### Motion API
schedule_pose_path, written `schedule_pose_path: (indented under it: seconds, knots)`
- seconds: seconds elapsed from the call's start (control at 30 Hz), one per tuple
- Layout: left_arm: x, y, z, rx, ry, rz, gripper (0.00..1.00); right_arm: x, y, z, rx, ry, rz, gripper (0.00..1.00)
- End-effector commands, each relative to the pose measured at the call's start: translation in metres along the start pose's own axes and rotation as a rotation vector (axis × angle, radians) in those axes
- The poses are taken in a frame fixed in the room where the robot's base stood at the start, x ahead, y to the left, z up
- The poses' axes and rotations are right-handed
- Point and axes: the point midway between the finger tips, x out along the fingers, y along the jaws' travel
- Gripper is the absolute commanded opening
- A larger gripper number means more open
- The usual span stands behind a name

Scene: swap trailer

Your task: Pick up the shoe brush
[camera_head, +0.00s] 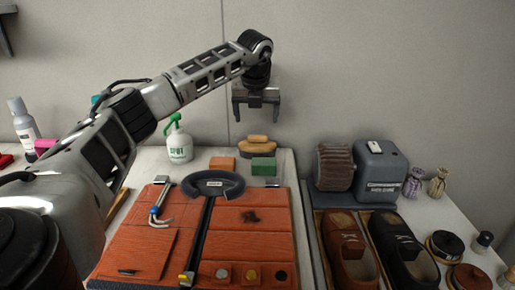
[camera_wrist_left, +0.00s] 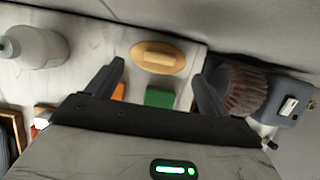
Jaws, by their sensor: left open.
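A tan wooden oval block with a raised grip, which looks like the shoe brush (camera_head: 258,148), lies at the back of the white table, against the wall side. My left gripper (camera_head: 256,113) hangs above it with fingers pointing down, open and empty, apart from it. In the left wrist view the brush (camera_wrist_left: 158,65) lies beyond and between the spread fingers of the gripper (camera_wrist_left: 160,78). Bristles are not visible. My right gripper is in neither view.
A green block (camera_head: 263,165) and an orange block (camera_head: 222,163) lie just in front of the brush. A green-topped spray bottle (camera_head: 179,143) stands left. A grey shoe-polishing machine (camera_head: 381,165) with a brown roller (camera_head: 336,167) stands right. The wall is close behind.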

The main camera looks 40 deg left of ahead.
Motion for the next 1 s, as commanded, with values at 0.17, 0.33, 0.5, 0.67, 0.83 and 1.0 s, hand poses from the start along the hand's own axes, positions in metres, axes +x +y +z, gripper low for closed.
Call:
schedule_pose_path:
  seconds: [0.17, 0.33, 0.5, 0.67, 0.83, 1.0]
  knots:
    - [0.012, 0.000, -0.001, 0.001, 0.000, 0.000, 0.80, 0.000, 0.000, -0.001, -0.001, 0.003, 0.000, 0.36]
    - [0.033, 0.000, -0.007, 0.003, 0.002, 0.003, 0.80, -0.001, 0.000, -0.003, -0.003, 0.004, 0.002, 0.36]
    - [0.056, -0.001, -0.009, 0.001, 0.001, 0.000, 0.80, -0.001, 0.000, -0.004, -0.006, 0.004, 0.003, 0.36]
    - [0.063, -0.001, -0.009, 0.002, 0.000, -0.001, 0.80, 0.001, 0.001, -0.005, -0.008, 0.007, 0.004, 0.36]
    - [0.063, -0.001, -0.009, 0.002, 0.000, -0.001, 0.77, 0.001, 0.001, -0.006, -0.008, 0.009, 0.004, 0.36]
    - [0.062, -0.001, -0.009, 0.002, 0.000, -0.001, 0.30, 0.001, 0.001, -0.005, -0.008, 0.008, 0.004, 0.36]
